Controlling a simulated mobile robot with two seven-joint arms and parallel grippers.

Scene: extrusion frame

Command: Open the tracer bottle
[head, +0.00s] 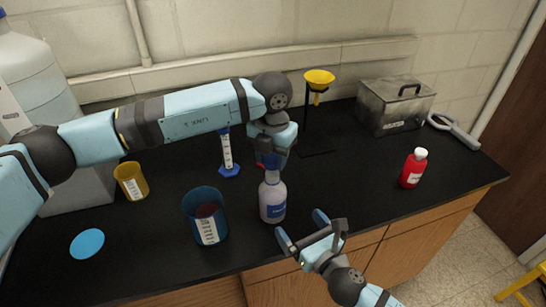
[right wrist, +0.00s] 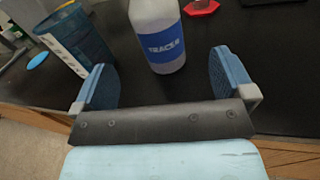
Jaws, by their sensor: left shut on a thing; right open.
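The tracer bottle (head: 272,199) is a pale bottle with a blue label, standing upright near the counter's front edge. It also shows in the right wrist view (right wrist: 158,18), where the label reads TRACER and its top is cut off. My left gripper (head: 271,162) comes down from above and is shut on the top of the bottle. Its fingers hide the cap and neck, so I cannot tell which part they hold. My right gripper (head: 301,228) is open and empty, low in front of the bottle. In the right wrist view its fingers (right wrist: 160,78) point toward the bottle's lower body.
A blue beaker (head: 204,218) stands close left of the bottle. A yellow beaker (head: 131,182), a cylinder with blue base (head: 229,168) and a yellow funnel on a stand (head: 319,77) are farther back. A red bottle (head: 413,169) and metal box (head: 395,106) stand right.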

